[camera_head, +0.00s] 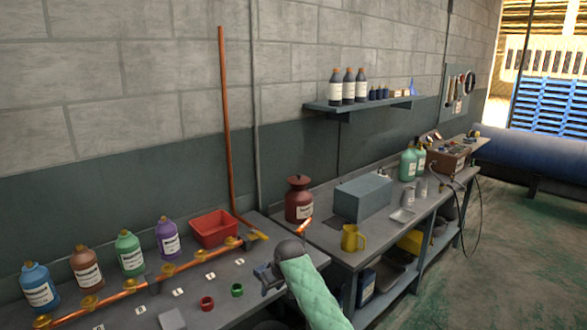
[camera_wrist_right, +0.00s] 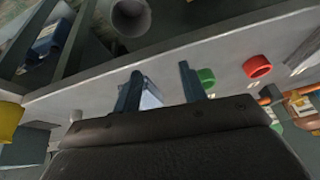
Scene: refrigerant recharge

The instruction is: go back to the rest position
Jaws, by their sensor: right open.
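My right gripper (camera_head: 265,279) is over the near workbench (camera_head: 228,305), on an arm with a quilted green sleeve. In the right wrist view its two dark blue fingers (camera_wrist_right: 160,82) stand apart, and no object is seen gripped between them. A green ring (camera_head: 237,290) and a red ring (camera_head: 207,303) lie on the bench just left of the gripper. The green ring (camera_wrist_right: 206,77) and red ring (camera_wrist_right: 257,67) also show beside the fingers in the wrist view. My left gripper is not in view.
A copper pipe (camera_head: 130,287) runs along the bench before blue (camera_head: 39,289), brown (camera_head: 87,270), green (camera_head: 130,255) and purple (camera_head: 168,240) bottles. A red bin (camera_head: 213,229) stands behind. A yellow jug (camera_head: 350,239) and grey box (camera_head: 362,198) stand right.

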